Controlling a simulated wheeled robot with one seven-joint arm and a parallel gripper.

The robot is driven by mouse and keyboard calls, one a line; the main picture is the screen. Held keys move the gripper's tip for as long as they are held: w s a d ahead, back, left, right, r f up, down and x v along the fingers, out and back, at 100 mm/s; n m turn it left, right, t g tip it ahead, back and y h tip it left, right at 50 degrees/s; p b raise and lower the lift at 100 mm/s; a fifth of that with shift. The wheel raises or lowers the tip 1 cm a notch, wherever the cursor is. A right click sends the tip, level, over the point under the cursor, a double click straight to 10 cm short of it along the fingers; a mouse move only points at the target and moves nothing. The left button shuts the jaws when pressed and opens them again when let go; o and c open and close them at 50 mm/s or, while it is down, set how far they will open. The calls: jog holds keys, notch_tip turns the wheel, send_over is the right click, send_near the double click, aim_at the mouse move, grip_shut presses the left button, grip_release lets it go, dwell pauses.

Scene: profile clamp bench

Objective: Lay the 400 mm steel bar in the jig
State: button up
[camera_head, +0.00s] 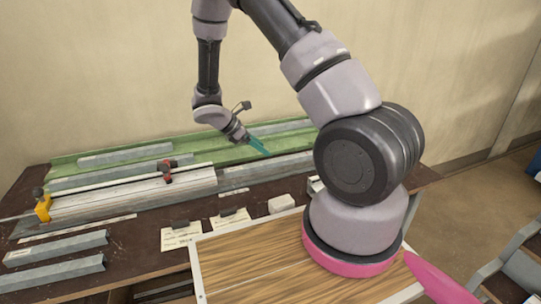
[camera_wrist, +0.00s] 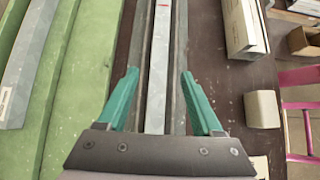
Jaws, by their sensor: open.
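My gripper (camera_head: 260,147) is over the right part of the bench in the head view, its teal fingers pointing down and to the right. In the wrist view my gripper (camera_wrist: 159,73) is open, with a pale metal strip (camera_wrist: 158,60) running lengthwise between its fingers inside a darker grey channel. I cannot tell whether the fingers touch it. The long jig (camera_head: 140,200) has a yellow end piece (camera_head: 43,207) and red clamp parts (camera_head: 167,168). Grey steel bars lie at front left (camera_head: 55,248) (camera_head: 50,275) and on the green rack (camera_head: 125,156). I cannot read which is 400 mm.
The green rack (camera_wrist: 75,100) lies left of the fingers in the wrist view, with a grey bar (camera_wrist: 28,65) on it. White cards (camera_head: 181,236) and a pale block (camera_head: 282,203) lie along the front. A wood-topped surface (camera_head: 250,265) is nearest.

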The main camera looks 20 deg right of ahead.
jog(key=s+a+r+m+y, duration=0.1)
jog(key=s+r+m+y, duration=0.15)
jog(key=r, duration=0.55)
jog(key=s+r+m+y, duration=0.1)
jog(key=r+m, duration=0.3)
jog(key=r, duration=0.4)
jog(key=s+a+r+m+t+y, duration=0.1)
jog(key=s+r+m+t+y, duration=0.6)
jog(key=s+r+m, duration=0.8)
jog(key=s+r, duration=0.3)
jog(key=r, duration=0.3)
jog(key=shift+a+r+m, duration=0.15)
jog(key=shift+a+m, duration=0.2)
jog(key=shift+s+d+y, duration=0.1)
jog(key=shift+d+y, duration=0.05)
jog(key=shift+y, duration=0.1)
